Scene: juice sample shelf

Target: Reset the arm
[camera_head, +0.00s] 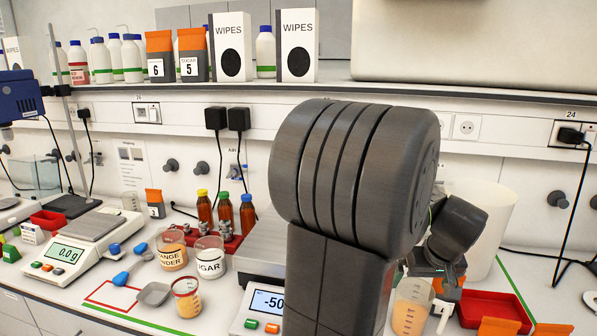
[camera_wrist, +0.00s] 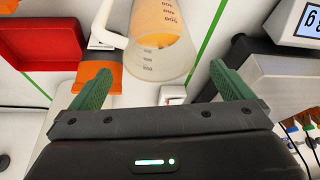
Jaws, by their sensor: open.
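My gripper (camera_wrist: 157,74) shows in the wrist view with its two green fingers spread apart and nothing held between them. A clear beaker of orange juice (camera_wrist: 158,28) is just beyond the fingertips, and I see no finger touching it. In the head view this beaker (camera_head: 411,308) stands at the lower right, below my wrist. My own dark arm fills the centre of the head view. It hides part of the bench, and the fingers are hard to make out there.
A red tray (camera_head: 492,308) lies right of the beaker, with orange-capped items near it. A scale (camera_head: 262,302) is partly behind my arm. Left are jars (camera_head: 173,252), another beaker (camera_head: 186,298) and a second scale (camera_head: 78,247). A shelf (camera_head: 250,92) with bottles and boxes runs above.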

